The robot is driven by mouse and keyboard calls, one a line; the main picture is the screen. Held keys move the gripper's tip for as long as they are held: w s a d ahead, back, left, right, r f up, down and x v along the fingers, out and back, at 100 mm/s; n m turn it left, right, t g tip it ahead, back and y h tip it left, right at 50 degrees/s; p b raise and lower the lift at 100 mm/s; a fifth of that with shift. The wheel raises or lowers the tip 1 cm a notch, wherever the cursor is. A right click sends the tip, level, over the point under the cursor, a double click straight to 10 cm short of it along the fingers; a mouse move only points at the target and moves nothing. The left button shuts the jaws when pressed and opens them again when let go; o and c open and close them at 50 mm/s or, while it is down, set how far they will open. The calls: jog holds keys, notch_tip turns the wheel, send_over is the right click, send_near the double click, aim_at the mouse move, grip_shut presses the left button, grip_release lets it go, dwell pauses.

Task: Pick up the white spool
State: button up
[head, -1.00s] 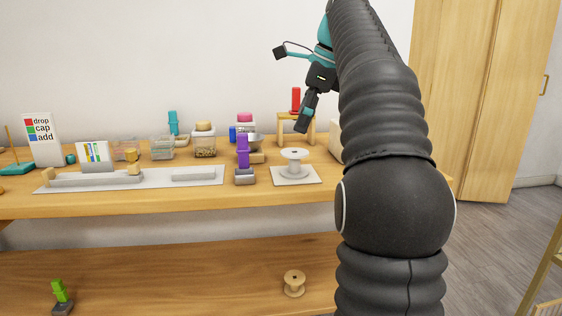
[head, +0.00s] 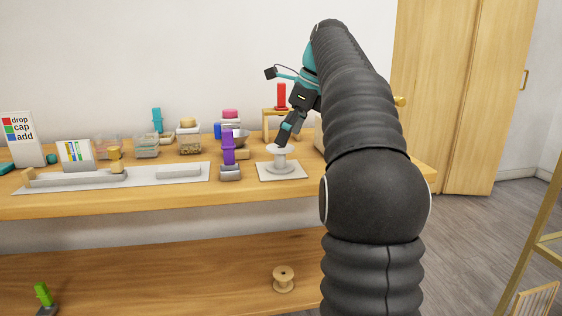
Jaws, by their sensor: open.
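The white spool (head: 281,164) stands upright on a pale square mat (head: 262,175) near the right part of the upper tabletop. My gripper (head: 281,142) points down at the spool's top flange from above. In this view its fingertips overlap the back of the flange. I cannot tell whether they touch it. My gripper is open; the gap between its fingers is hard to make out at this size. The spool rests on the mat and is not held.
A purple clamp-like object (head: 228,148) stands left of the spool. A small wooden stand with a red object (head: 281,97) is behind. A wooden spool (head: 284,279) sits on the lower shelf. Jars and a long grey tray (head: 140,180) fill the left.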

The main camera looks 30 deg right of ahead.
aim_at(277, 159)
jog(key=shift+b+x, duration=1)
jog(key=shift+x, duration=2.25)
jog(key=shift+s, duration=0.1)
jog(key=shift+c, duration=0.2)
jog(key=c, duration=1.2)
